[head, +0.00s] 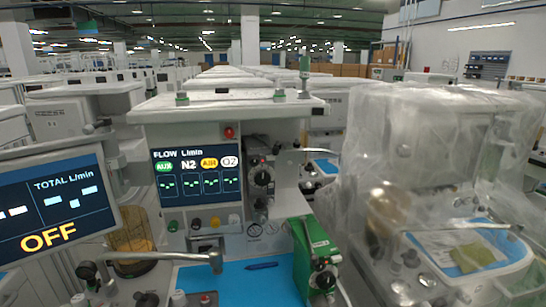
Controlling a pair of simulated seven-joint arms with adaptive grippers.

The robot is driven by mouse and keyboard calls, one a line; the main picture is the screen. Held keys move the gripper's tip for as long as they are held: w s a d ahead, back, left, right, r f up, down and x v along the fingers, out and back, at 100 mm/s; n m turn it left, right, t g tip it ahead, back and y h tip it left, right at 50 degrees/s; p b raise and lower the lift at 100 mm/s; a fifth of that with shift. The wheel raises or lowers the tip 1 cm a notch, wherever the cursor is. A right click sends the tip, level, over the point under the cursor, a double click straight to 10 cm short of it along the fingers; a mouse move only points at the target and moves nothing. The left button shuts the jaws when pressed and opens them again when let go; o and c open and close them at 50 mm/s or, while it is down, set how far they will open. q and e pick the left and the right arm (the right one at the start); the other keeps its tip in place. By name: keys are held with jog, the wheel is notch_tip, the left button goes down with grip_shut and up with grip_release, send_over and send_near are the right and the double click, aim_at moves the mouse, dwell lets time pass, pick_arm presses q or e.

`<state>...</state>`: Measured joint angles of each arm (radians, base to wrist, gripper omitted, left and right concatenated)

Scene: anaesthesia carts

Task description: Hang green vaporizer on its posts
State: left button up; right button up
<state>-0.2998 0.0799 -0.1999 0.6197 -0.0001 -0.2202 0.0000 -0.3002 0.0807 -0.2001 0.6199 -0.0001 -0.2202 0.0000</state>
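The green vaporizer (315,247) is at the lower middle, by the right end of the blue work surface (235,282) of the anaesthesia cart. It looks roughly upright, with a dark dial (323,279) low on its front. I cannot tell whether its underside touches the surface. A dark unit with dials (262,178) is mounted on the cart, right of the flow screen. I cannot clearly make out the posts. Neither of my grippers is in view, and no fingers show on the vaporizer.
A flow screen (197,173) faces me, and a tilted monitor (55,207) reading OFF fills the left. A metal arm (195,257) crosses above the blue surface, where a dark pen-like item (262,266) lies. A plastic-wrapped cart (430,150) crowds the right.

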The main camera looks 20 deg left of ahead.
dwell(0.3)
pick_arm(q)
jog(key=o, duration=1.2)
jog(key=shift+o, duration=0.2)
